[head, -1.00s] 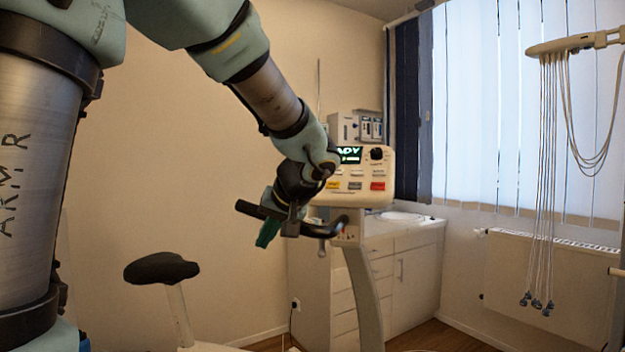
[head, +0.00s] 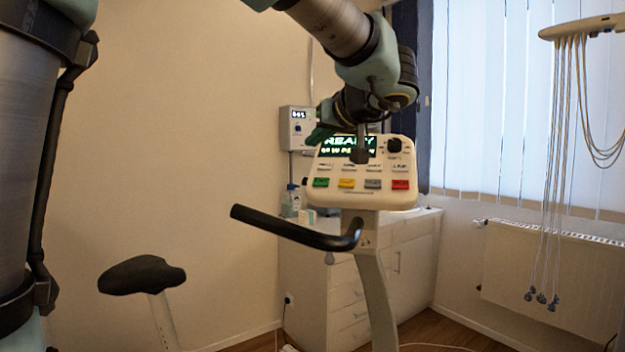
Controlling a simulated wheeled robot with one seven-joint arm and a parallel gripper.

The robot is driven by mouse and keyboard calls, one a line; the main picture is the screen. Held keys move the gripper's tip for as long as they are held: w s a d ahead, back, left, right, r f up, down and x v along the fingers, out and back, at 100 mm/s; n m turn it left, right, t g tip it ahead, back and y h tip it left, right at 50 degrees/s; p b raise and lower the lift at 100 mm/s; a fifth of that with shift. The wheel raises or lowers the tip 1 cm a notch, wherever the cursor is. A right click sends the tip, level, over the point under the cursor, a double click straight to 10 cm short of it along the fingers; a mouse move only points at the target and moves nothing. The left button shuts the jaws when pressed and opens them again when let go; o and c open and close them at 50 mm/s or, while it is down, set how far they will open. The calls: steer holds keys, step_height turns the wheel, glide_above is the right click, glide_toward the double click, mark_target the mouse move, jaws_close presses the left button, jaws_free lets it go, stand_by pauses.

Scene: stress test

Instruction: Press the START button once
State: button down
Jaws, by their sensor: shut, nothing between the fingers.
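The exercise bike's console (head: 333,196) faces me, with a lit green display (head: 336,142) that reads READY on its top line. The display's right part is hidden by my gripper. A lower row holds a green button (head: 320,183), a yellow button (head: 347,184), a grey button (head: 373,184) and a red button (head: 400,185). Their labels are too small to read, so I cannot tell which one is START. My gripper (head: 360,156) is shut and empty, pointing down in front of the display, above the buttons. I cannot tell how far it is from the panel.
A black knob (head: 394,146) sits at the console's upper right. The black handlebar (head: 290,232) reaches left below the console, and the saddle (head: 141,275) is at lower left. A white cabinet (head: 410,262) stands behind. Cables (head: 548,180) hang at the right.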

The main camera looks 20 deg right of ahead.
mark_target(321, 182)
steer(key=shift+w+f, duration=0.1)
steer(key=shift+w, duration=0.05)
steer(key=shift+w+d+f+b, duration=0.4)
steer(key=shift+w+d+f, duration=0.25)
steer(key=shift+f, duration=0.5)
steer(key=shift+w+d+f+b, duration=0.35)
steer(key=shift+w+d+f, duration=0.25)
steer(key=shift+f, duration=0.5)
steer(key=shift+w+d+f+b, duration=0.45)
steer(key=shift+w+f, duration=0.3)
steer(key=shift+f, duration=0.4)
steer(key=shift+f, duration=0.1)
steer(key=shift+w+d+f+b, duration=0.15)
steer(key=shift+w+f+b, duration=0.1)
steer(key=shift+b, duration=0.5)
